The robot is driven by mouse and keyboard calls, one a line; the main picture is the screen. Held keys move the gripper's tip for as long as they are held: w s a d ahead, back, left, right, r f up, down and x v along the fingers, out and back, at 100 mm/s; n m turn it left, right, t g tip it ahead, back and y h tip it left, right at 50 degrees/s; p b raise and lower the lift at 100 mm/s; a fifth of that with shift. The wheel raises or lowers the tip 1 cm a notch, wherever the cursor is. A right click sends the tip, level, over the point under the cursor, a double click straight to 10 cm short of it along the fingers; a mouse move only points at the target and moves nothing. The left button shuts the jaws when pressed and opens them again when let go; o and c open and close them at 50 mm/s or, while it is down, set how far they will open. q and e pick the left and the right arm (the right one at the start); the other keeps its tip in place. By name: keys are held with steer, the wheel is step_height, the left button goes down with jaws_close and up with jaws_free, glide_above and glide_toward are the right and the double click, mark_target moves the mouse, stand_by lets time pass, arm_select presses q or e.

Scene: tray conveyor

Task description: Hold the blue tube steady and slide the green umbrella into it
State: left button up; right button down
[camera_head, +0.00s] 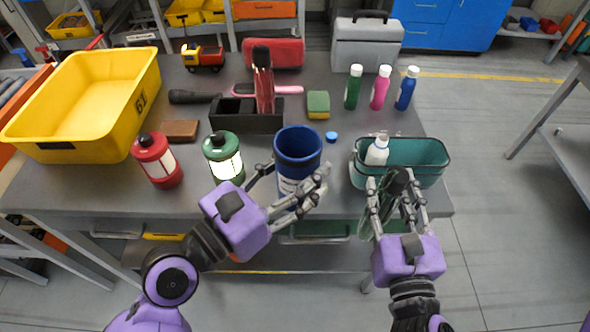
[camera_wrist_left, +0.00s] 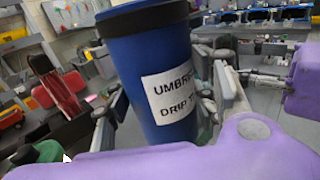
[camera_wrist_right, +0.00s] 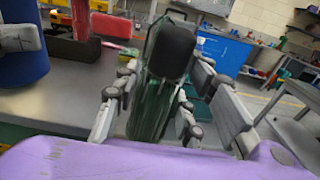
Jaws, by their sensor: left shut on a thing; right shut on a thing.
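The blue tube (camera_head: 297,150) stands upright near the front edge of the table, with its open top facing up. In the left wrist view the tube (camera_wrist_left: 160,70) carries a white label reading "UMBRELLA DRIP T...", partly hidden. My left gripper (camera_head: 292,190) is shut around the tube's side. The green umbrella (camera_head: 382,220) is in my right gripper (camera_head: 396,200), to the right of the tube and apart from it, in front of the teal bin. In the right wrist view the umbrella (camera_wrist_right: 150,108) is folded and roughly upright, its black handle end towards the camera.
A teal bin (camera_head: 425,160) holding a white bottle (camera_head: 377,150) stands behind my right gripper. Green (camera_head: 222,158) and red (camera_head: 155,162) lanterns stand left of the tube.

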arm_select(q)
steer(key=w+f, duration=0.3)
steer(key=w, duration=0.1)
steer(key=w+f, duration=0.3)
steer(key=w, duration=0.1)
steer(key=w+f, duration=0.3)
steer(key=w, duration=0.2)
steer(key=shift+a+f, duration=0.25)
steer(key=shift+f, duration=0.9)
steer(key=shift+f, duration=0.1)
steer(key=shift+f+b, duration=0.3)
steer(key=o, duration=1.1)
steer(key=shift+c, duration=0.2)
